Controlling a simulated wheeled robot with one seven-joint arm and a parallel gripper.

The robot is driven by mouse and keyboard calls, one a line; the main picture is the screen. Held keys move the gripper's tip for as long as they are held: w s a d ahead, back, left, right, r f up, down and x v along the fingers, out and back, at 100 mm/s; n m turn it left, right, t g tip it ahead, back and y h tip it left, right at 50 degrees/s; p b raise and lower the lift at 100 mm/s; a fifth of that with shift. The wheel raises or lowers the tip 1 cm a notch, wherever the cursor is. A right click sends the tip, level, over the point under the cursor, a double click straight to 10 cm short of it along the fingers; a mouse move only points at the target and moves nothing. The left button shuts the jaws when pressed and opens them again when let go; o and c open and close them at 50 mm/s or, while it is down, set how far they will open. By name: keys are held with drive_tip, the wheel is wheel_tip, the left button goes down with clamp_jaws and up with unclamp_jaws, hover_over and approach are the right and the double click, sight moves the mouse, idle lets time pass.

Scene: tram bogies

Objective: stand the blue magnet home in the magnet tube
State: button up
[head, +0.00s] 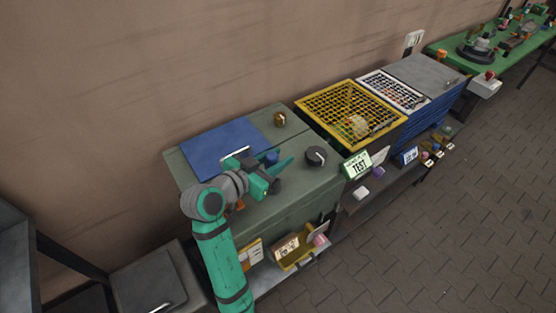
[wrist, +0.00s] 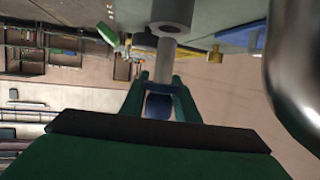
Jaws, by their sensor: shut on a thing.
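The blue magnet (wrist: 158,107) is between the fingers of my gripper (wrist: 158,90), which is shut on it. In the head view its blue end (head: 271,157) shows by the green fingers (head: 282,163), above the bench top. In the wrist view a grey cylindrical part extends from the blue part towards a grey round tube (wrist: 172,10) with a dark opening. I take this tube to be the magnet tube. The grey part's far end appears just short of the opening or overlapping it; I cannot tell whether it is inside. A dark round piece (head: 316,153), probably the same tube, stands right of my gripper.
A blue mat (head: 212,152) and a brass knob-like piece (head: 280,118) are on the green bench. A yellow mesh basket (head: 318,101) stands to the right, beside a white one (head: 385,87). A shiny rounded metal shape (wrist: 300,60) is close at the wrist view's right edge.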

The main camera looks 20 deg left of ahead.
drive_tip(key=shift+r, duration=1.7)
drive_tip(key=shift+f, duration=3.65)
idle(0.7)
drive_tip(key=o, duration=1.2)
drive_tip(key=v, duration=1.1)
drive_tip(key=shift+d+f, duration=0.1)
